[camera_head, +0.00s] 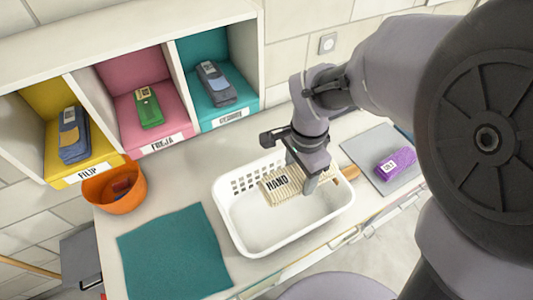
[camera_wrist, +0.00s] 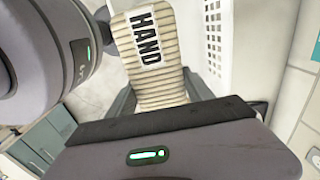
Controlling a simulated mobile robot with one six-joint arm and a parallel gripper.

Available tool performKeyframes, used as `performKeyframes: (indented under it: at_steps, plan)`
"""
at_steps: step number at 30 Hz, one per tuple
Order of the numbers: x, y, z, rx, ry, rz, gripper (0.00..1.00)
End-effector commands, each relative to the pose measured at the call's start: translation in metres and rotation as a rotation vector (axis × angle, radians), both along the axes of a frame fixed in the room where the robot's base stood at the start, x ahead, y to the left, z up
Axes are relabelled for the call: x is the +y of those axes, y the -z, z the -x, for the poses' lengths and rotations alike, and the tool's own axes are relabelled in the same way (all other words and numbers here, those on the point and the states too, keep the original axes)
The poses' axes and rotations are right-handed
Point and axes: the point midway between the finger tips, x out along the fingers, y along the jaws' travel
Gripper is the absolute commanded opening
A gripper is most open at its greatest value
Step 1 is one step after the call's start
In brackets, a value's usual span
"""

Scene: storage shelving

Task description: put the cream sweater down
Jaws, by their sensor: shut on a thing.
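The cream sweater (camera_head: 285,185) is a ribbed, folded bundle with a white label reading HAND. It also shows large in the wrist view (camera_wrist: 160,88). My gripper (camera_head: 308,178) is shut on the sweater and holds it over the back part of the white basket (camera_head: 237,243). I cannot tell whether the sweater touches the basket. The basket floor in front of it looks empty. In the wrist view, the basket's slotted wall (camera_wrist: 214,35) is right of the sweater.
A teal mat (camera_head: 175,255) and an orange bucket (camera_head: 117,190) are left of the basket. A grey board (camera_head: 365,165) with a purple folded item (camera_head: 396,163) lies to the right. Yellow, pink and teal cubbies (camera_head: 215,118) holding folded items stand behind.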

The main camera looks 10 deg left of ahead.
Motion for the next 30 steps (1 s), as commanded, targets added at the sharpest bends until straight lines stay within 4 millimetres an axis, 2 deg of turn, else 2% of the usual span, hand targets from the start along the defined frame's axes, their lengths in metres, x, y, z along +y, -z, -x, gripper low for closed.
performKeyframes:
  at_steps: [1,8,18,23,27,30]
  plan:
    - [0.0,0.0,0.0,0.0,0.0,0.0,0.06]
    - [0.0,0.053,0.0,0.0,0.0,0.0,0.06]
    - [0.0,0.152,0.001,0.003,0.0,0.001,0.06]
    - [0.0,0.178,0.0,0.001,-0.001,0.001,0.06]
    - [0.0,0.215,0.001,0.004,-0.001,0.001,0.06]
    - [0.0,0.231,0.0,0.002,0.0,0.0,0.06]
